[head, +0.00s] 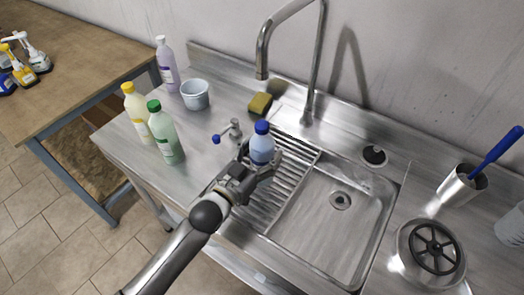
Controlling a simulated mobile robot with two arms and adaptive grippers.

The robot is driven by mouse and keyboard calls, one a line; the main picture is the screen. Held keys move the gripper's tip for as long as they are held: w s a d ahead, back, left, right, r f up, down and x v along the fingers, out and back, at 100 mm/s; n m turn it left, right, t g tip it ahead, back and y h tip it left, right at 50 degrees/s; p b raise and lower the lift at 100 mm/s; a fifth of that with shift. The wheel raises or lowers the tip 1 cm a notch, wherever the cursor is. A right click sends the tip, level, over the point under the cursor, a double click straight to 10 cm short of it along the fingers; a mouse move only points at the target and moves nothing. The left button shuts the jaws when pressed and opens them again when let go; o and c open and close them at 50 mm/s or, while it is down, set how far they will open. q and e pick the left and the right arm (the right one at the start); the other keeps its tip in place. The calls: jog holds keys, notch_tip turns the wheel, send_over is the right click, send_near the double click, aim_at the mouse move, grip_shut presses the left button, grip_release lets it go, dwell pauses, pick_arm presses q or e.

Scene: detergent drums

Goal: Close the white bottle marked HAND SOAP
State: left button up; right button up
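No label reading HAND SOAP can be made out in the head view. A pale blue-white bottle with a blue cap (262,146) stands upright at the left edge of the ribbed drainer. My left gripper (261,163) is at this bottle, with its fingers around the lower part. Whether the fingers press on it is unclear, and the bottle's base is hidden. A cream bottle with a yellow cap (137,112), a green bottle with a green cap (165,137) and a lilac bottle with a pale cap (167,65) stand on the counter's left. My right gripper is not in view.
The sink basin (325,225) is empty. A steel cup with a blue-handled brush (462,186) stands right. Pump bottles (36,58) stand on the wooden table.

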pick_arm(q)
jog(key=shift+o, duration=0.2)
jog(key=shift+r, duration=0.25)
jog(key=shift+r+p, duration=0.55)
jog(key=b+v, duration=0.2)
jog(key=v, duration=1)
jog(key=shift+b, duration=0.35)
jog(key=shift+f, duration=0.25)
